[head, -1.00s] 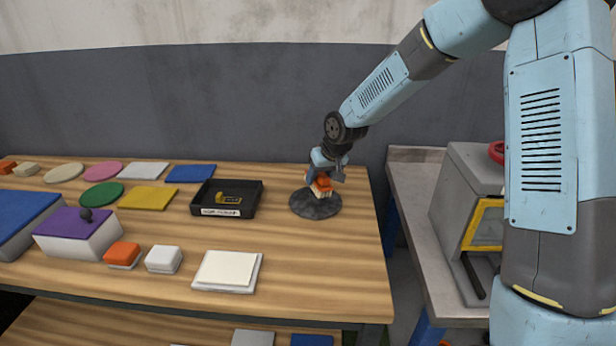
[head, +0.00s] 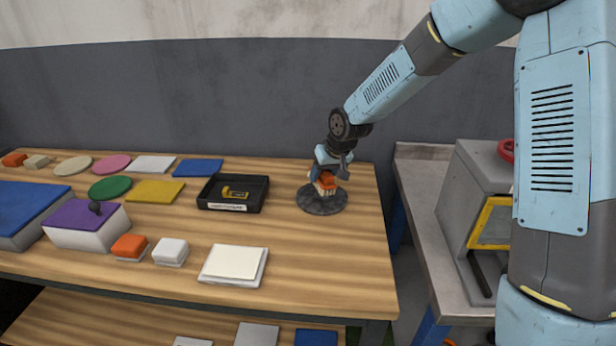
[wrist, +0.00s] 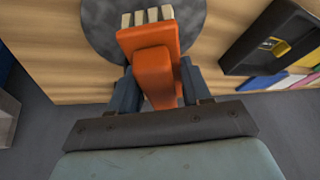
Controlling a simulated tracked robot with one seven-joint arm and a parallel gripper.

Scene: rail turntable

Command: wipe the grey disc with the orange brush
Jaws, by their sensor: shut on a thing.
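The grey disc (head: 312,203) lies flat near the right end of the wooden table. My gripper (head: 326,172) is over it, shut on the orange brush (head: 327,181). The brush has an orange body and pale bristles that point down toward the disc. In the wrist view, the brush (wrist: 150,58) sits between my two fingers, with its bristles over the grey disc (wrist: 100,30). I cannot tell for certain whether the bristles touch the disc.
A black tray (head: 207,193) with a yellow item stands just left of the disc. Several coloured discs and plates, a purple-topped box (head: 65,232) and small blocks fill the left of the table. A metal bench (head: 428,215) with a grey machine stands to the right.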

